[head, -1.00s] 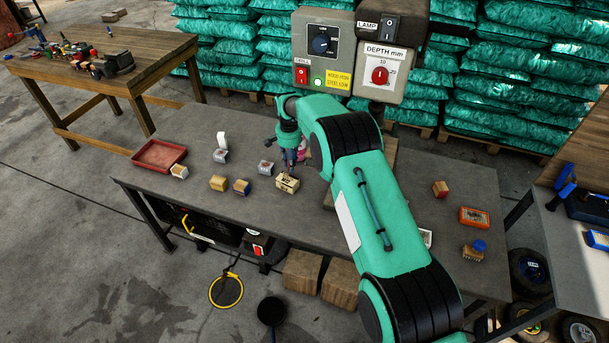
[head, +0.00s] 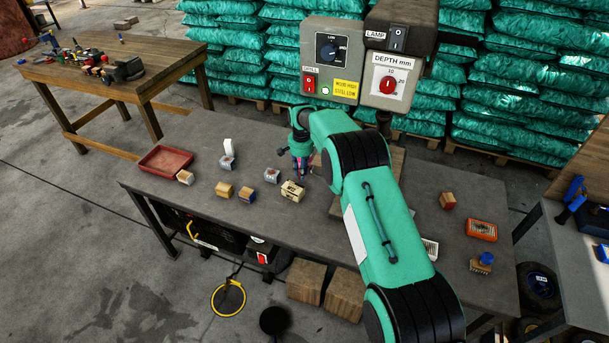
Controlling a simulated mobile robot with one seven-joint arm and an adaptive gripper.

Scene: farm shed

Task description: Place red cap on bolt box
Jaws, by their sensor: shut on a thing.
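My gripper (head: 301,168) points down over the middle of the grey workbench, just above and behind a cream box with dark print (head: 292,191). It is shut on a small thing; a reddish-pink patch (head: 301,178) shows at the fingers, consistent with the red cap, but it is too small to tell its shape. The cream box stands upright on the bench and may be the bolt box; its lettering is too small to read. The fingertips are partly hidden by the wrist and their dark colour.
Several small boxes stand left of the cream box, near a red tray (head: 166,159). A wooden board (head: 397,165) lies behind my arm. At the right are an orange box (head: 481,230), a small red-and-wood block (head: 447,200) and a blue-topped brush (head: 483,262). A control box (head: 332,60) stands at the back.

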